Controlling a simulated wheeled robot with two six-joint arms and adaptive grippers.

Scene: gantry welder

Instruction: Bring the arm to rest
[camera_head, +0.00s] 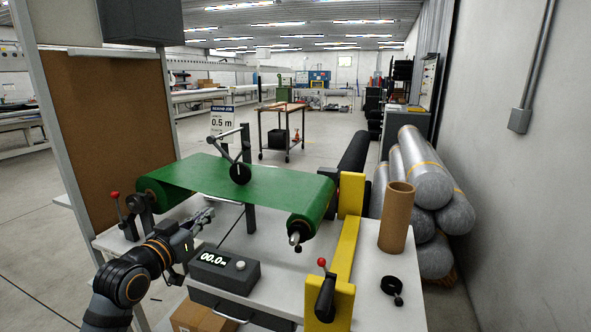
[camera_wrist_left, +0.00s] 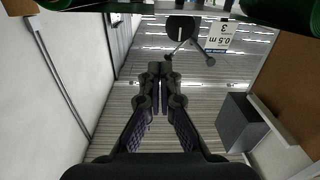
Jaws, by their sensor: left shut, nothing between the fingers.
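My left arm comes in from the lower left in the head view. Its gripper (camera_head: 205,216) is at the near side of the green belt, above the white bench top (camera_head: 375,290) and behind the counter box. In the left wrist view the two fingers of the gripper (camera_wrist_left: 160,78) are together, with nothing between them. My right gripper is in neither view.
A green belt (camera_head: 265,190) on rollers carries a measuring wheel (camera_head: 240,173). A counter box (camera_head: 224,268) stands close to my arm. Red-knobbed levers, a yellow frame (camera_head: 344,250) and a cardboard tube (camera_head: 396,217) stand around it. A brown board (camera_head: 115,130) rises at left.

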